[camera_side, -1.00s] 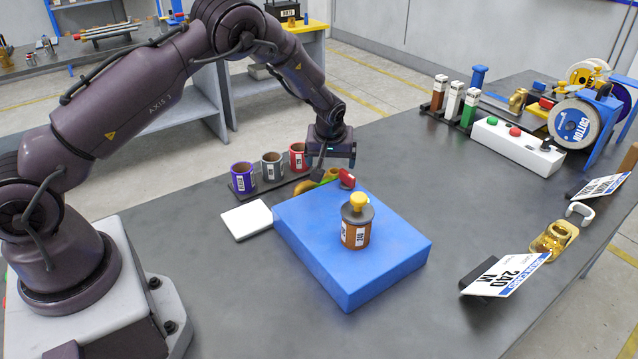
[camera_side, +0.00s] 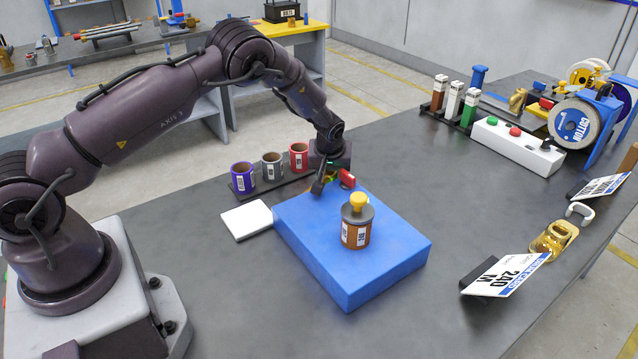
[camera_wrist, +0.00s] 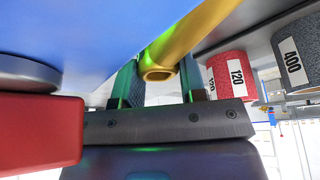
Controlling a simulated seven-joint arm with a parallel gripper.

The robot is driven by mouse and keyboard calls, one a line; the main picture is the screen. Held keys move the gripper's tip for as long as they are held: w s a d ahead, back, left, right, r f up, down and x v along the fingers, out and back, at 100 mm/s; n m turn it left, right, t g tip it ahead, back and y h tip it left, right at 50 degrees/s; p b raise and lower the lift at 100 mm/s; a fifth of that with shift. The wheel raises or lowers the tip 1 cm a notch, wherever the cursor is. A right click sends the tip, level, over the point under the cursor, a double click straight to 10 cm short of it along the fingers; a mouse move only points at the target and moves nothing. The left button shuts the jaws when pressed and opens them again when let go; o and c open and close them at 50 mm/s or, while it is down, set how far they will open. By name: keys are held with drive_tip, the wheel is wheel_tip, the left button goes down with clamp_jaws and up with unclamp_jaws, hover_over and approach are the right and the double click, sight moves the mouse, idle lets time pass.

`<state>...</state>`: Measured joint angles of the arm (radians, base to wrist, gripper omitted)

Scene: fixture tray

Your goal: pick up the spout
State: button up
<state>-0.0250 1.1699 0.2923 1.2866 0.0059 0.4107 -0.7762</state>
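The spout (camera_wrist: 186,42) looks like a gold-yellow tube with a hollow round end in the wrist view. It lies at the back left edge of the blue block (camera_side: 375,262), largely hidden by my gripper in the side view. My gripper (camera_wrist: 161,88) is low over it, with its two fingers apart on either side of the tube's end. Gaps show between the tube and the fingers. A red piece (camera_side: 347,179) is right beside the gripper; it fills the lower left of the wrist view (camera_wrist: 38,130). I cannot tell whether it joins the spout.
A brown canister (camera_side: 355,236) with a grey lid and yellow knob stands on the block. Purple, grey and red cups (camera_side: 299,157) stand in a row close behind the gripper. A white plate (camera_side: 247,220) lies to the left.

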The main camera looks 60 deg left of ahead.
drive_tip(key=shift+c, duration=0.4)
drive_tip(key=shift+r, duration=0.15)
drive_tip(key=shift+r, duration=0.3)
wheel_tip(320, 180, up, 2)
drive_tip(key=shift+r, duration=0.1)
drive_tip(key=s+r, duration=0.1)
drive_tip(key=r, duration=0.1)
drive_tip(key=s+d+r, duration=0.1)
drive_tip(key=s+r, duration=0.3)
drive_tip(key=shift+d+r, duration=0.1)
drive_tip(key=shift+d, duration=0.2)
clamp_jaws()
drive_tip(key=s+d+r, duration=0.2)
drive_tip(key=s+r, duration=0.1)
drive_tip(key=s, duration=0.5)
drive_tip(key=shift+s+d+r, duration=0.15)
drive_tip(key=shift+s+r, duration=0.1)
drive_tip(key=shift+r, duration=0.1)
